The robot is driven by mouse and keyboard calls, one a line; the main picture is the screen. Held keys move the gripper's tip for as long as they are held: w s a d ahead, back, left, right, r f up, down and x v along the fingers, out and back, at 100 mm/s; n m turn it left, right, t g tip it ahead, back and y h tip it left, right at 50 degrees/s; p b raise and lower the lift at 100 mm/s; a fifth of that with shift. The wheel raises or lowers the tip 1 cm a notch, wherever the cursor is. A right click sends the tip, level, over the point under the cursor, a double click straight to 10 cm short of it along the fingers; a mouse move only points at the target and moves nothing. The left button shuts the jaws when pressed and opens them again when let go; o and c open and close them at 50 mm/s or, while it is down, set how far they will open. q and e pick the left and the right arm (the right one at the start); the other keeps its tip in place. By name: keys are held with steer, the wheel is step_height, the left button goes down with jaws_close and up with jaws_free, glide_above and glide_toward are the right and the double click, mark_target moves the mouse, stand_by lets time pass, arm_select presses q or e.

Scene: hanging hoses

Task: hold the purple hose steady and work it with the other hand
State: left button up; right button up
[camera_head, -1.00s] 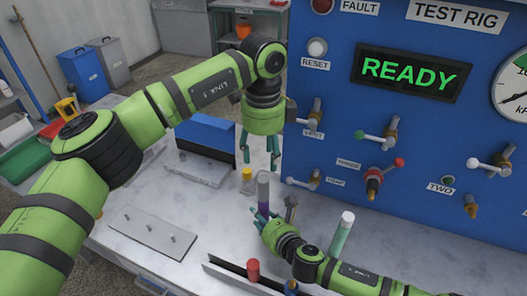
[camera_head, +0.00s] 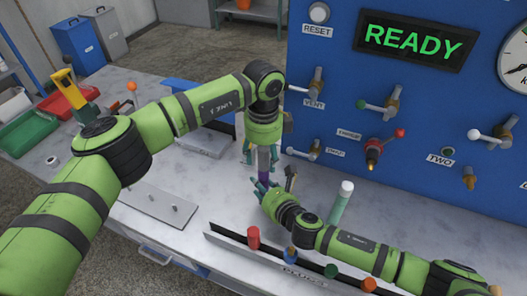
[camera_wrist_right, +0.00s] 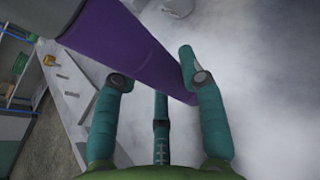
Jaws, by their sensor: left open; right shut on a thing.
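The purple hose (camera_head: 264,177) stands roughly upright over the bench, with a grey upper part (camera_head: 264,158). My left gripper (camera_head: 261,159) points down from above, its teal fingers open on either side of the grey part; contact cannot be told. My right gripper (camera_head: 262,187) is shut on the purple hose lower down. In the right wrist view the purple hose (camera_wrist_right: 135,48) runs slantwise across between the right gripper's fingers (camera_wrist_right: 150,75). The lower end of the hose is hidden by the right hand.
A blue test rig (camera_head: 330,105) with valves stands behind, its display (camera_head: 412,41) reading READY. A pale green tube with a white top (camera_head: 341,205) stands to the right. A rack (camera_head: 225,237) with coloured plugs lies in front. A grey plate (camera_head: 155,205) lies left.

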arm_select(q)
jaws_close()
steer(key=shift+r, duration=0.8)
stand_by(0.5)
steer(key=shift+r, duration=2.45)
steer(key=shift+r, duration=0.15)
steer(key=shift+r, duration=1.35)
arm_select(e)
steer(key=o, duration=1.2)
steer(key=shift+o, duration=0.2)
